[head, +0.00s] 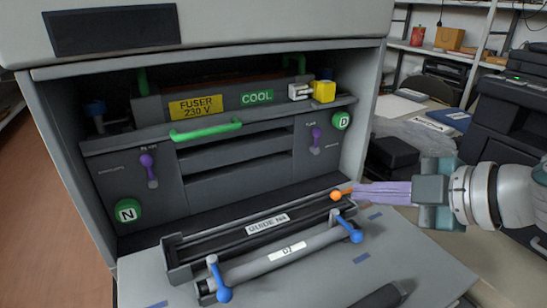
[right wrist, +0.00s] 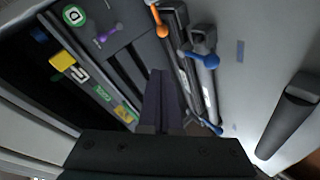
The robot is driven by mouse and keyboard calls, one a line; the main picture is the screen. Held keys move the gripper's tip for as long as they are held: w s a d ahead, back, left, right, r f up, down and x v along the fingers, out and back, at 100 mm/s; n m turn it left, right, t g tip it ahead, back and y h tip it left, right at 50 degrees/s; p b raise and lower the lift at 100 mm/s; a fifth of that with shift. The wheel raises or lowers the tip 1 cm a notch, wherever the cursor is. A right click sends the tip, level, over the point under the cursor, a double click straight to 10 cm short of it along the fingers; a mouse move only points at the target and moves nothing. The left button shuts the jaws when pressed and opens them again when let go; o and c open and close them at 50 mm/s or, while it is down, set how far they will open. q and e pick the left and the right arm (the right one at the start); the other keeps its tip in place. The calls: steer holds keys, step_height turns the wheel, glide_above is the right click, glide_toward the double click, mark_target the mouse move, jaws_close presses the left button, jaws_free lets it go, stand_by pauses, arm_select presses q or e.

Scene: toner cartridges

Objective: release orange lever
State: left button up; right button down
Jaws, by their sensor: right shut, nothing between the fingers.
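The orange lever (head: 336,195) is a small orange knob at the right end of the black rail unit labelled GUIDE N4 (head: 268,223). It also shows near the top of the right wrist view (right wrist: 158,20), with its orange arm and ball. My right gripper (head: 355,192) comes in from the right with its purple fingers shut and empty. In the head view its tips appear right beside the orange knob; whether they touch it I cannot tell. In the right wrist view the fingertips (right wrist: 159,73) are apart from the lever in the picture. My left gripper is not in view.
A grey unit labelled 02 (head: 290,250) with blue levers (head: 222,293) lies in front of the guide on the open shelf (head: 420,270). A dark cylinder (head: 384,296) lies near the front. Purple levers (head: 147,161) and a green handle (head: 206,129) are on the panel behind.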

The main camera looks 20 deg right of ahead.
mark_target(345, 193)
steer(key=x, duration=0.3)
steer(key=shift+w+a, duration=0.15)
steer(key=shift+w+d+f+b, duration=0.25)
steer(key=shift+w+f+b, duration=0.2)
steer(key=shift+f, duration=0.15)
steer(key=shift+w+d+f+b, duration=0.2)
steer(key=shift+w+f+b, duration=0.1)
steer(key=shift+f+b, duration=0.2)
steer(key=shift+w+d+f+b, duration=0.35)
steer(key=shift+w+d+f, duration=0.05)
steer(key=shift+w+f, duration=0.05)
steer(key=shift+r, duration=0.1)
steer(key=shift+w+a+p, duration=0.1)
steer(key=shift+p, duration=0.35)
steer(key=shift+w+m+h, duration=0.1)
steer(key=shift+m+h, duration=0.2)
steer(key=shift+m, duration=0.1)
